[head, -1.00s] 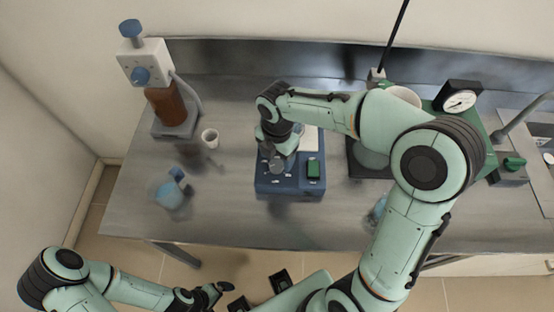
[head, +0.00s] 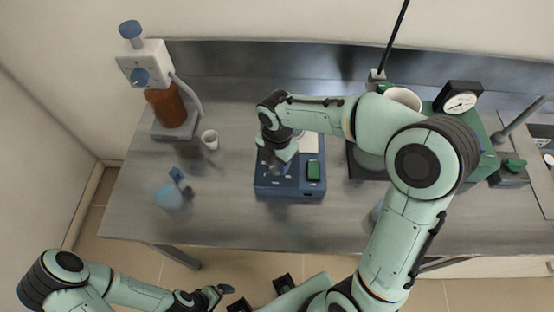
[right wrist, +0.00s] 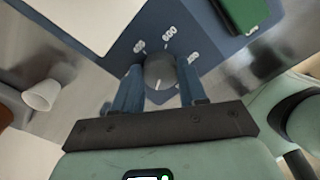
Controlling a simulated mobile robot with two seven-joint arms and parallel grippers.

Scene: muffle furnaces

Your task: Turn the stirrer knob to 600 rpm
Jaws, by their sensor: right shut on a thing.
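The blue stirrer (head: 290,189) stands on the bench, with a pale top and a green switch (head: 314,170). My right gripper (head: 277,168) is over its front left part and hides the knob in the head view. In the right wrist view, the round grey knob (right wrist: 160,70) is between the two blue fingers of my right gripper (right wrist: 158,82), which is shut on it. A white mark on the knob points toward the gripper's base. The "600" label (right wrist: 169,32) is on the opposite side. Other labels beside it are partly unreadable. My left gripper (head: 218,292) is low, away from the bench.
A white cup (head: 210,139) and a brown bottle (head: 168,107) under a white dispenser stand to the left. A blurred light-blue vessel (head: 168,195) is at the front left. A green device with a dial gauge (head: 460,102) is at the right.

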